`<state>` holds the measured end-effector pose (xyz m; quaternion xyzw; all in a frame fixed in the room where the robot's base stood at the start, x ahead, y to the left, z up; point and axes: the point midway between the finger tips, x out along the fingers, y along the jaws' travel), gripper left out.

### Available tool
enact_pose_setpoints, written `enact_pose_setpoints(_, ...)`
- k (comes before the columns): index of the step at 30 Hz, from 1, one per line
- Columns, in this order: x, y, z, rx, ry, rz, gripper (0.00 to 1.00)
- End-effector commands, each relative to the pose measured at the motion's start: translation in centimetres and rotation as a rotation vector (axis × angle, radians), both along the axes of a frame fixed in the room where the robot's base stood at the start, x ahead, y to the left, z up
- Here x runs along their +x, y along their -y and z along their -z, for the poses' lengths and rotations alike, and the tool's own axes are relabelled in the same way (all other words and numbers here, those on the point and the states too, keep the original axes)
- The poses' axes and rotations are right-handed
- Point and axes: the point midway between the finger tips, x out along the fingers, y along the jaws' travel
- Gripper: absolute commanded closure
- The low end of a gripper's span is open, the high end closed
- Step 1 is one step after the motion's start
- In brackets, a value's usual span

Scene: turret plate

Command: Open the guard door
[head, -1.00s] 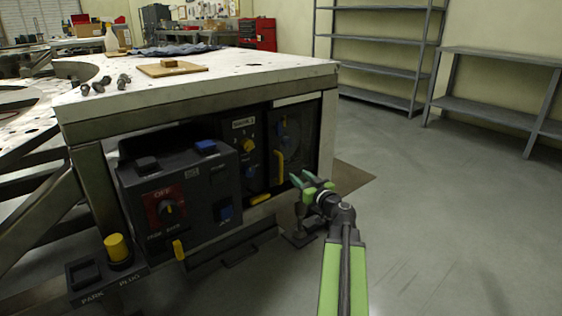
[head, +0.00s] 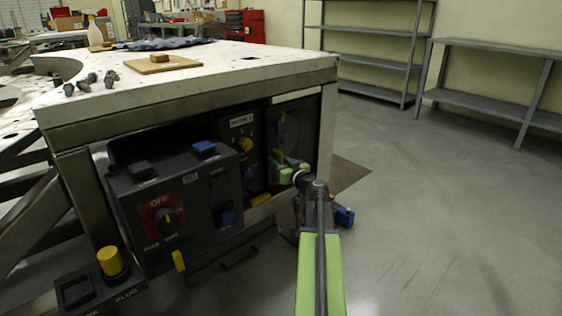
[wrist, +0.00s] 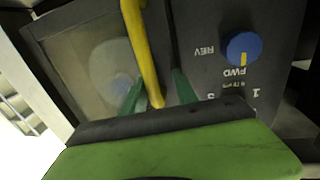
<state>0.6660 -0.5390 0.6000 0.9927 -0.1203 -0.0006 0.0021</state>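The guard door (head: 291,125) is a dark-framed panel with a cloudy see-through window, at the right end of the bench front. It looks shut. In the wrist view its window (wrist: 90,65) fills the left side. Its yellow handle (wrist: 140,45) runs down between my gripper's green fingers. My gripper (head: 285,168) is at the handle, which it mostly hides in the head view. In the wrist view my gripper (wrist: 158,90) has its fingers apart, one on each side of the handle. The left finger is close to it; a gap shows on the right.
A blue knob (wrist: 241,48) is right of the handle in the wrist view. Floor at right (head: 430,220) is clear.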

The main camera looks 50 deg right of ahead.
Motion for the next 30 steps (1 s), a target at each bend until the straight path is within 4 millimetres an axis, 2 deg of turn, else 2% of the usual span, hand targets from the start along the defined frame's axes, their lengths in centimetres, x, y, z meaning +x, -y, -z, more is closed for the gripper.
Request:
enact_pose_setpoints(1,-0.15,0.52,-0.11,0.003,0.003,0.010,0.82)
enact_pose_setpoints(5,-0.53,1.10,-0.12,0.004,0.004,0.020,0.99)
enact_pose_setpoints(6,-0.60,1.18,-0.12,0.004,0.003,0.021,1.00)
enact_pose_setpoints(30,-0.93,1.37,-0.01,0.002,0.001,0.021,1.00)
